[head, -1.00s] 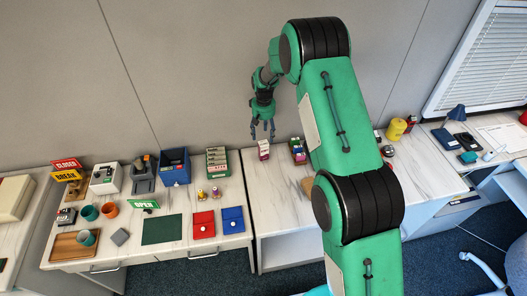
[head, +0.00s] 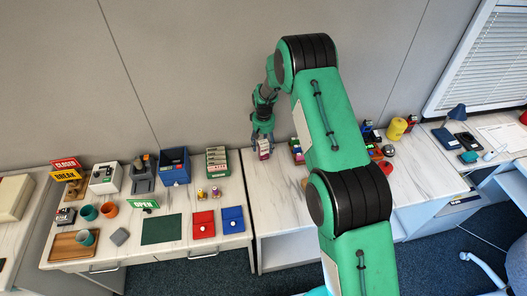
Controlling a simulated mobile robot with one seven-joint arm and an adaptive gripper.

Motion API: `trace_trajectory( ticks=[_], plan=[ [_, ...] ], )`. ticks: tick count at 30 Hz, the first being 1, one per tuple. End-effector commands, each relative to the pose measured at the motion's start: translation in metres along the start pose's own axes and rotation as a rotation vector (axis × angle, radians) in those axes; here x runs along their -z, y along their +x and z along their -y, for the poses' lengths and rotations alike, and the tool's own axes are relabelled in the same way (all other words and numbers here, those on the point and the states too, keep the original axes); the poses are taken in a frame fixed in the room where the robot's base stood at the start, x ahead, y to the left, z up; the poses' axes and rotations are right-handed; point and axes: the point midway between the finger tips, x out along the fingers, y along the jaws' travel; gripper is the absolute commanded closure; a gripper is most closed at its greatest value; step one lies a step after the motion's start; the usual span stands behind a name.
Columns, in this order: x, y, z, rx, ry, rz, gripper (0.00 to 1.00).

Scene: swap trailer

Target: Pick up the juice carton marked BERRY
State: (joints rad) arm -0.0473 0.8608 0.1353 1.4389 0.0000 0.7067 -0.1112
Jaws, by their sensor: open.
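A small carton (head: 264,150) with a magenta and white front stands upright on the white counter near the back wall, in the middle of the head view. Its lettering is too small to read. My gripper (head: 262,141) is open and points down right at the carton, its fingers overlapping the carton's upper part. I cannot tell whether the fingers touch it. More small colored cartons (head: 297,150) stand in a group to the right, partly hidden by my arm.
A green rack (head: 217,161) and a blue bin (head: 174,166) stand to the left. The white counter (head: 277,195) in front of the carton is mostly clear. A yellow container (head: 396,128) stands to the right. My arm hides part of the counter.

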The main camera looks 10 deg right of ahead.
Motion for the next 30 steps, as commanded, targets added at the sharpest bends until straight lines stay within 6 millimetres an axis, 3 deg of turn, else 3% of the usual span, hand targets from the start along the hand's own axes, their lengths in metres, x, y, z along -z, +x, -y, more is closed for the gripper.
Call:
trace_trajectory(
  ticks=[14,30],
  plan=[
    [0.000,0.005,0.000,0.000,0.000,0.001,0.39],
    [0.001,0.053,0.000,0.000,0.000,0.000,0.39]
  ],
)
